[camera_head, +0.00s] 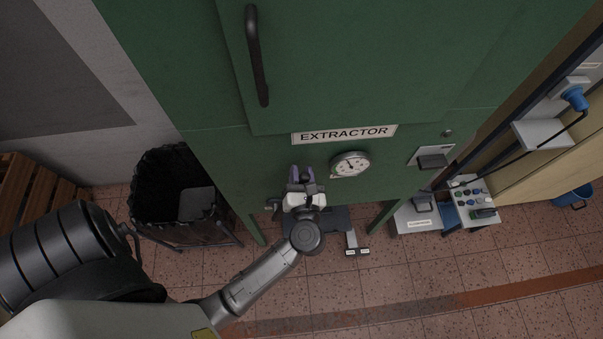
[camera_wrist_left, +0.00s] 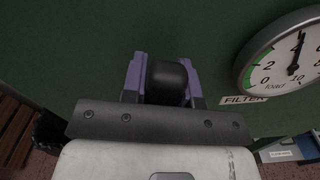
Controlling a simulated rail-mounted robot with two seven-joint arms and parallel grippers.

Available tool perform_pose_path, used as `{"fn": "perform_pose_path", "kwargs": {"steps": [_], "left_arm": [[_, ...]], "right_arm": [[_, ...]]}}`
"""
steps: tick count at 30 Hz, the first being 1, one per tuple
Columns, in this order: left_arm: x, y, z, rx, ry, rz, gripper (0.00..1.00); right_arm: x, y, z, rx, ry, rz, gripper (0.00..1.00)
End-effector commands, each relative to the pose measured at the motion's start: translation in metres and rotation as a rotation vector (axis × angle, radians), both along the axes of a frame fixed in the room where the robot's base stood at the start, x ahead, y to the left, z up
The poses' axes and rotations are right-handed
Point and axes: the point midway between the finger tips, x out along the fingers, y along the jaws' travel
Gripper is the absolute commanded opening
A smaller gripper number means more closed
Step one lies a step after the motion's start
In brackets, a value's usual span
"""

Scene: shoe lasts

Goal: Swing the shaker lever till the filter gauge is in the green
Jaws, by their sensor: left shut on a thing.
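My left gripper (camera_head: 301,178) is in front of the green extractor cabinet (camera_head: 340,105), left of and slightly below the round filter gauge (camera_head: 350,164). In the left wrist view its purple fingers are shut on a black rounded knob (camera_wrist_left: 167,82), which I take as the shaker lever's end. The rest of the lever is hidden. The gauge also shows at the right of the wrist view (camera_wrist_left: 285,55), partly cut off. Its green arc covers the low numbers on the left side. The black needle points up, to the right of the green arc. My right gripper is not in view.
A black-lined bin (camera_head: 175,195) stands left of the cabinet. A blue bucket (camera_head: 571,196) is at the far right.

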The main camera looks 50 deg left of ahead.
Motion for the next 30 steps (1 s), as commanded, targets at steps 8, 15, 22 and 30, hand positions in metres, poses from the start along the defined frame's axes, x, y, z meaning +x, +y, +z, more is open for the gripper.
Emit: {"fn": "perform_pose_path", "kwargs": {"steps": [8,15,22,30], "left_arm": [[0.0017,0.0012,-0.0024,0.015,0.019,0.009,0.00],[0.0018,0.0008,-0.0038,0.014,0.022,0.007,0.00],[0.0016,0.0011,-0.0033,0.012,0.019,0.009,0.49],[0.0012,0.0016,-0.0024,0.012,0.017,0.011,0.53]], "right_arm": [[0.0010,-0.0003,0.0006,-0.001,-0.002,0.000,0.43],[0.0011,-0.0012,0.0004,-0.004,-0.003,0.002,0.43],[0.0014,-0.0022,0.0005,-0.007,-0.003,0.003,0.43],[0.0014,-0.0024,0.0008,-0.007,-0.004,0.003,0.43]]}}
